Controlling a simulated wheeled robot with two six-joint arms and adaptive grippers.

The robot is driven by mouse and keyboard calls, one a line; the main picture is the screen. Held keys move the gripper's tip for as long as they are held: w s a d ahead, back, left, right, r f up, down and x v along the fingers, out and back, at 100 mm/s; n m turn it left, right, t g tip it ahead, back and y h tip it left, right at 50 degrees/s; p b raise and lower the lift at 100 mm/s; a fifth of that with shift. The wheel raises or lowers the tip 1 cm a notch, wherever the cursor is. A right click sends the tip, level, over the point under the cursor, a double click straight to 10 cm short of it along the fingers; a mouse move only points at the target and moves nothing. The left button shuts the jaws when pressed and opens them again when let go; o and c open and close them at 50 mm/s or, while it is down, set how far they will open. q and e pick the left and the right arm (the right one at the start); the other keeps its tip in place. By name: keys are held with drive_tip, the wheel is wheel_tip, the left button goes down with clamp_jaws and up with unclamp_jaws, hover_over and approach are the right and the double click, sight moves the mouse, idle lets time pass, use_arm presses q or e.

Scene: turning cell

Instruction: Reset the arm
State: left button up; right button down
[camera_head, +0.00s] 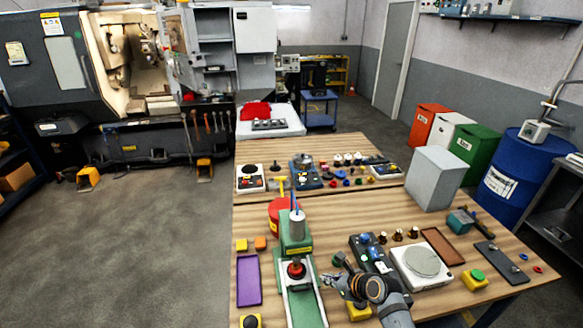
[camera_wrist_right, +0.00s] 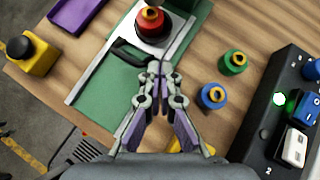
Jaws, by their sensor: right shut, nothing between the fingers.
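My right arm (camera_head: 395,308) reaches in from the bottom of the head view. Its gripper (camera_head: 326,279) is just right of a green fixture (camera_head: 302,310) that carries a red-topped part (camera_head: 295,268). In the right wrist view the gripper (camera_wrist_right: 158,68) is shut and empty, its fingertips close to a black handle (camera_wrist_right: 130,54) on the fixture. Whether the tips touch the handle I cannot tell. The red-topped part (camera_wrist_right: 151,19) stands just beyond the tips. My left gripper is not in view.
A black switch box (camera_head: 372,253), a white scale (camera_head: 420,262) and a grey box (camera_head: 435,178) stand to the right on the wooden table. A purple tray (camera_head: 249,280) lies left of the fixture. A green knob (camera_wrist_right: 233,61) and a blue knob (camera_wrist_right: 212,95) are right of the gripper.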

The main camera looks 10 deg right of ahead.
drive_tip(key=s+d+r+n+g+h, duration=0.1)
drive_tip(key=s+d+r+n+h, duration=0.1)
drive_tip(key=s+n, duration=0.7)
drive_tip(key=s+d+r+n+g+h, duration=0.25)
drive_tip(key=s+n, duration=0.45)
drive_tip(key=n, duration=0.4)
drive_tip(key=s+d+r+n+g+h, duration=0.1)
drive_tip(key=s+d+n+h, duration=0.15)
drive_tip(key=s+n, duration=0.65)
wheel_tip(320, 180, down, 29)
drive_tip(key=d+g+y+b, duration=0.1)
drive_tip(key=d+b, duration=0.1)
drive_tip(key=b, duration=0.4)
use_arm(q)
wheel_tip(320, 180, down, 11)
drive_tip(key=b, duration=0.5)
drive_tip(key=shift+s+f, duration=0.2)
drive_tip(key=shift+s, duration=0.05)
use_arm(e)
drive_tip(key=s+d+f, duration=0.1)
drive_tip(key=s+f, duration=0.8)
drive_tip(key=f, duration=0.3)
drive_tip(key=s+f+g, duration=0.1)
drive_tip(key=s+f, duration=0.9)
drive_tip(key=f, duration=0.3)
drive_tip(key=shift+s+d+n, duration=0.3)
drive_tip(key=shift+d, duration=0.05)
